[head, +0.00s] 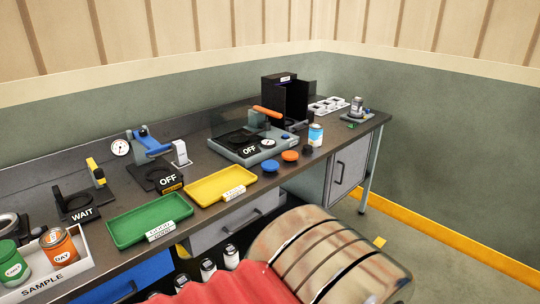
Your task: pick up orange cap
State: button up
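The orange cap (290,155) is a small round disc lying flat near the front edge of the dark workbench. It sits between a blue cap (270,166) on its left and a black cap (307,149) on its right, apart from both. Nothing covers it in the head view. My gripper is not in view, so its opening and contents do not show.
Behind the caps stands a grey press marked OFF with an orange handle (267,112). Yellow (194,196) and green (118,230) trays lie to the left. Drawers and a cabinet (347,165) are below.

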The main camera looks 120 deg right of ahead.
aim_at(288, 155)
jog(key=u, duration=0.2)
jog(key=k, duration=2.95)
jog(key=z, duration=1.45)
